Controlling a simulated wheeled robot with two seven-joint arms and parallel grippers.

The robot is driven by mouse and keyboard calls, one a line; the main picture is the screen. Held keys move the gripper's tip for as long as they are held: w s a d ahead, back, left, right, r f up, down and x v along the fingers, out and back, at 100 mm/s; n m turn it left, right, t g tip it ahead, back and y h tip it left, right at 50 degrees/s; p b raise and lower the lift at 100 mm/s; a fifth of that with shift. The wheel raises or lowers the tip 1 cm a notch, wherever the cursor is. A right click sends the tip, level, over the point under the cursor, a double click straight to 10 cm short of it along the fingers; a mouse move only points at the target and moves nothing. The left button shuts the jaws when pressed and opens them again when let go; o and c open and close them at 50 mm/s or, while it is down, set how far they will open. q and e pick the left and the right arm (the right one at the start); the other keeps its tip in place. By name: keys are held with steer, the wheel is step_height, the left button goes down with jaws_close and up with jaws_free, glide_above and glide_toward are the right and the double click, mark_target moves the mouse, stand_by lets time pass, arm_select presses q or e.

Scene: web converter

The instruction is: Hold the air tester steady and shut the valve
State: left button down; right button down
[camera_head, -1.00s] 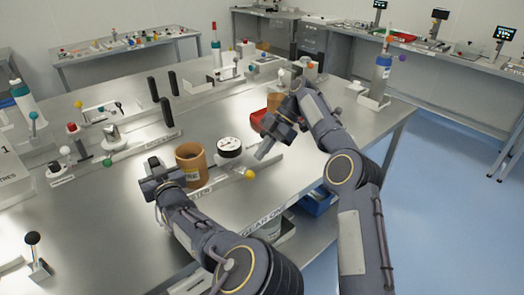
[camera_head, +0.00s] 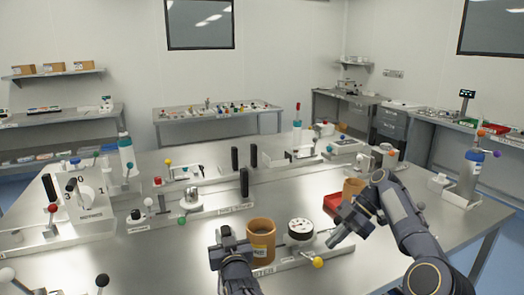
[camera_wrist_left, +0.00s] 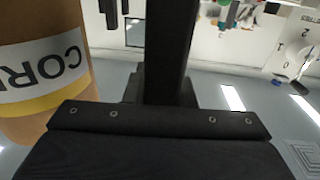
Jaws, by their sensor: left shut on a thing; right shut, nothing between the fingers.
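The air tester is a low pale base (camera_head: 289,263) with part of a label, "STER", on its front edge. A round white dial gauge (camera_head: 300,228) stands on it, and a yellow ball knob (camera_head: 318,262) sits at its right front. A brown pot (camera_head: 262,245) is on its left part; its label shows large in the left wrist view (camera_wrist_left: 40,68). My left gripper (camera_head: 229,240) is beside the pot's left side, shut on the tester; the gripped part is mostly hidden, probably a dark upright bar (camera_wrist_left: 170,45).
Fixtures with black upright handles (camera_head: 244,183) and coloured knobs stand behind and left. Bare table shows left of my left gripper.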

arm_select(q)
steer(key=shift+a+f, duration=0.2)
steer(key=shift+f, duration=0.1)
steer(key=c, duration=1.1)
jaws_free()
steer(key=shift+r, duration=0.2)
steer(key=shift+d, duration=0.1)
steer(key=v, duration=1.2)
steer(key=shift+r, duration=0.1)
